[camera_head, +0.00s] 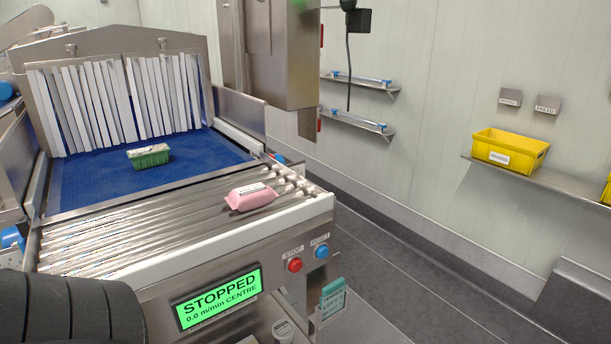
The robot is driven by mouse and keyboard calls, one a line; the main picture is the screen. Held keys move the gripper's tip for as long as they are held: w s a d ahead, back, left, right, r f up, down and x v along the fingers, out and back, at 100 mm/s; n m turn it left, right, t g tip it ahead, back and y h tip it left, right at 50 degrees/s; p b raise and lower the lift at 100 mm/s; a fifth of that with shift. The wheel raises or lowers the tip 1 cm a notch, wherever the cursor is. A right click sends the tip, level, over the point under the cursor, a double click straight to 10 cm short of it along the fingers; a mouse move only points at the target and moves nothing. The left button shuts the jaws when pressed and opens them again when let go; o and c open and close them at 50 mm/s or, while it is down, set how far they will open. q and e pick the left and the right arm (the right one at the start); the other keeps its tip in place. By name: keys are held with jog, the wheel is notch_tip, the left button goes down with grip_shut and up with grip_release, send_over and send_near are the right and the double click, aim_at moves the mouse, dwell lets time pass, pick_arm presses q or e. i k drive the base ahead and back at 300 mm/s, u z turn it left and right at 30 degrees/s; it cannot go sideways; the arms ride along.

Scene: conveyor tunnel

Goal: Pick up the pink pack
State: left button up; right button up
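The pink pack (250,197) is a soft-looking pillow-shaped packet with a white label on top. It lies on the metal rollers (150,235) at the near end of the conveyor, toward their right side. Nothing touches it from above. Neither gripper shows in the head view. A dark ribbed rounded shape at the bottom left, possibly part of my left arm, covers the near left corner of the conveyor.
A green pack (149,157) sits on the blue belt (95,185) before white strip curtains (115,103). The display (218,297) reads STOPPED, beside red (295,265) and blue (321,252) buttons. A yellow bin (509,149) stands on a right wall shelf. Floor is clear at right.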

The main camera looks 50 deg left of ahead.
aim_at(253, 196)
jog(key=i, duration=2.65)
jog(key=u, duration=4.3)
